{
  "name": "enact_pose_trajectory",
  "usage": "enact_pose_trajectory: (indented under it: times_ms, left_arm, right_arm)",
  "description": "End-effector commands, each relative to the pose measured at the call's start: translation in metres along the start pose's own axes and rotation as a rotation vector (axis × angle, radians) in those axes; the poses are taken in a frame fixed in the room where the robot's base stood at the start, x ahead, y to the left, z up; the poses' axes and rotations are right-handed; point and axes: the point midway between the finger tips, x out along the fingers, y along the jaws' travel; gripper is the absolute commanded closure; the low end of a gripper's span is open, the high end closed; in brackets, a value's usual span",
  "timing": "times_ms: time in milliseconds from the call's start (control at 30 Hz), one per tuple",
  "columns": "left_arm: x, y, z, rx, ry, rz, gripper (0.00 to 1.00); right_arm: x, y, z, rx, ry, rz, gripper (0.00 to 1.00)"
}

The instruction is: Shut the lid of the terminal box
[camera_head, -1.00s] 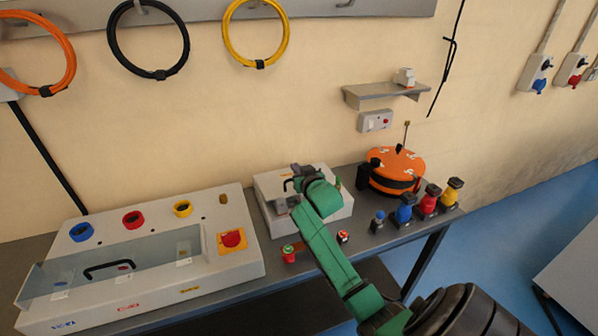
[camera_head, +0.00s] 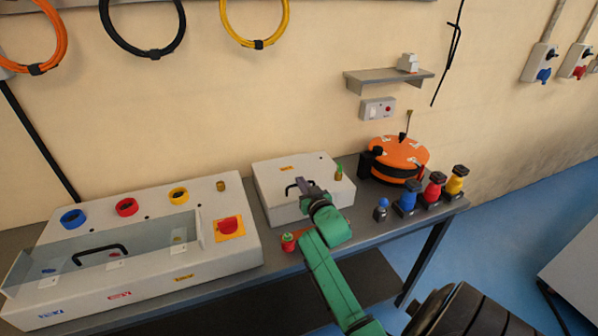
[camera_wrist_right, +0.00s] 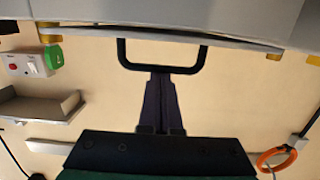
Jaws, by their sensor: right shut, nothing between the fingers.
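The terminal box, which I take to be the pale grey box (camera_head: 268,198) at the middle of the bench, has a black handle (camera_head: 291,187) and an orange label on top. Its lid looks flat in the head view; I cannot tell whether it is fully seated. My right gripper (camera_head: 304,184) is shut and empty, above the box top beside the handle. In the right wrist view the shut fingers (camera_wrist_right: 160,82) point at the middle of the handle bar (camera_wrist_right: 160,69); contact is unclear. Lid or box surfaces fill the top edge there. My left gripper is out of view.
A large grey panel (camera_head: 214,261) with a clear cover stands left of the box. A red-and-green item (camera_head: 288,243) sits before the box. An orange round device (camera_head: 399,153) and several coloured knobs, including a blue one (camera_head: 408,197), stand to the right.

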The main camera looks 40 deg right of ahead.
Motion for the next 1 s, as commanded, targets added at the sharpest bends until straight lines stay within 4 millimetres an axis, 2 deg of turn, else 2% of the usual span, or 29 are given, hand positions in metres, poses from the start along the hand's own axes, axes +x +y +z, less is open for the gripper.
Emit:
enact_pose_trajectory:
  times_ms: [33,100,467,633,800,867,1000]
  left_arm:
    - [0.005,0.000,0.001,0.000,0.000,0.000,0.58]
    - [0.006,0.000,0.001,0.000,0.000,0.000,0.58]
    - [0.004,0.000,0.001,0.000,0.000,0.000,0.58]
    - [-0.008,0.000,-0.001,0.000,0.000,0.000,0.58]
    - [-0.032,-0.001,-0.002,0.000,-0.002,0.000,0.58]
    - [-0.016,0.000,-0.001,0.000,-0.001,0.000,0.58]
    - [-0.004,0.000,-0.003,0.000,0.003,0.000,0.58]
  right_arm:
    - [-0.001,0.000,0.010,0.001,-0.003,0.001,1.00]
    - [-0.002,0.000,0.013,0.001,-0.003,0.000,1.00]
    - [-0.002,0.000,0.019,0.002,-0.019,0.001,1.00]
    - [0.001,0.000,0.003,0.002,-0.015,0.000,1.00]
    - [0.010,0.000,-0.035,-0.002,0.005,-0.002,1.00]
    - [-0.007,-0.001,-0.018,-0.002,0.002,-0.003,1.00]
    - [-0.049,0.000,-0.010,-0.002,0.006,-0.002,1.00]
